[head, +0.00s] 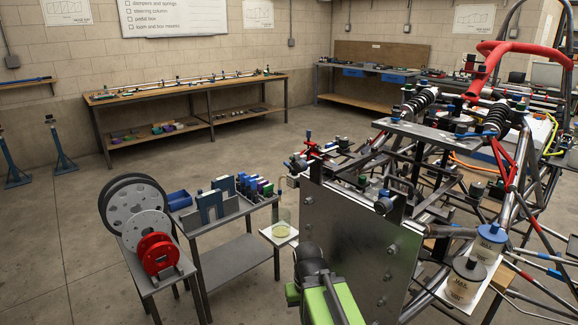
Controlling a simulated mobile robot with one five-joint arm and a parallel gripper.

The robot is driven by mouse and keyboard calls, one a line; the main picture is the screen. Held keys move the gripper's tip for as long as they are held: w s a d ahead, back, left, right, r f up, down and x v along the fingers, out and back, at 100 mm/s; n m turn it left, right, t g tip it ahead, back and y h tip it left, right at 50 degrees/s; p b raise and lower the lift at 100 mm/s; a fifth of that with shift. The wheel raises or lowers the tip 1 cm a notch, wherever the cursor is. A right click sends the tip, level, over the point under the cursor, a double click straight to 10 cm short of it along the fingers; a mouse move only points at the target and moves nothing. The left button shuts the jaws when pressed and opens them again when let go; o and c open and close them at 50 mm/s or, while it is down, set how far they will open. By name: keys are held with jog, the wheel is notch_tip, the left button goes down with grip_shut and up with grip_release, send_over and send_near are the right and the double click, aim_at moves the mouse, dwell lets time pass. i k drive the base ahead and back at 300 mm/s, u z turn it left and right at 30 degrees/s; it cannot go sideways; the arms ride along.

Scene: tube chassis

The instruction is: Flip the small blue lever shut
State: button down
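A tube chassis (487,185) with a red hoop fills the right side of the head view. Several small blue parts show on it: a flat blue bar (477,135) on the grey top plate, a blue cap (383,193) and a blue piece (309,134) at its front left. I cannot tell which of them, if any, is the small blue lever, nor its position. My green and black arm (322,292) rises from the bottom edge in front of a bare grey metal panel (355,240). My gripper's fingers do not show.
Left of the panel stand a cart (232,262) with blue blocks and a rack with wheels and a red disc (158,252). A glass jar (281,221) stands beside the panel; lidded tubs (466,281) stand at right. Workbenches (190,88) line the walls. Open floor lies between.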

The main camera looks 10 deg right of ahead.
aim_at(287, 164)
jog(key=z, duration=0.15)
jog(key=k, duration=0.55)
jog(key=u, duration=0.9)
jog(key=i, duration=0.95)
jog(key=u, duration=0.85)
jog(key=k, duration=0.85)
jog(key=z, duration=0.1)
jog(key=i, duration=0.85)
jog(key=u, duration=0.1)
